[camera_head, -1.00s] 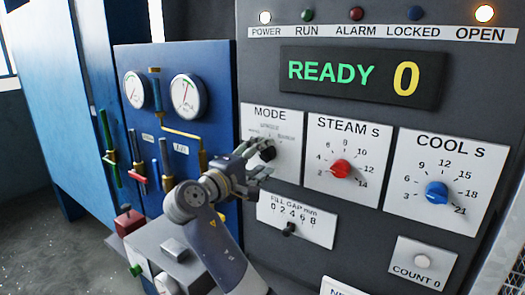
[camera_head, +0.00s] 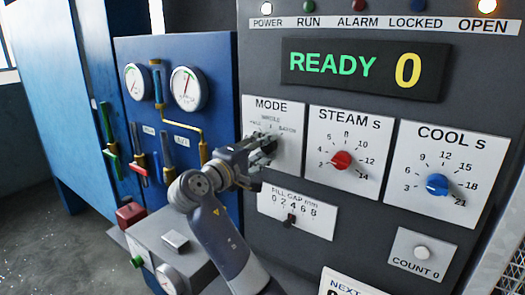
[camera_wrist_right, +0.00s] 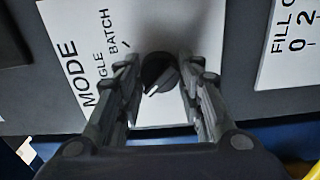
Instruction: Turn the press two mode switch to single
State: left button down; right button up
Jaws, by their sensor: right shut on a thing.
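The mode switch is a round dark knob (camera_wrist_right: 160,72) on the white MODE plate (camera_head: 291,165). In the right wrist view it sits between the two fingers of my right gripper (camera_wrist_right: 163,80), near their tips. Its pointer line is partly visible, but I cannot tell which label it is set to. In the head view my right gripper (camera_head: 266,150) reaches the plate from the lower left and hides most of the knob. It is shut on the knob. The words SINGLE and BATCH are partly readable on the plate. My left gripper is out of view.
To the right are a red STEAM knob (camera_head: 341,160) and a blue COOL knob (camera_head: 437,184). The FILL GAP slider (camera_head: 290,220) is just below. The display (camera_head: 365,68) reads READY 0. The POWER and OPEN lamps are lit. Gauges and levers are on the blue panel at left.

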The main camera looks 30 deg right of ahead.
jog(key=shift+f+m+b, duration=0.2)
jog(key=shift+m+b, duration=3.9)
jog(key=shift+b, duration=0.65)
jog(key=o, duration=1.1)
jog(key=shift+c, duration=0.2)
jog(key=shift+r, duration=0.15)
jog(key=v, duration=1.2)
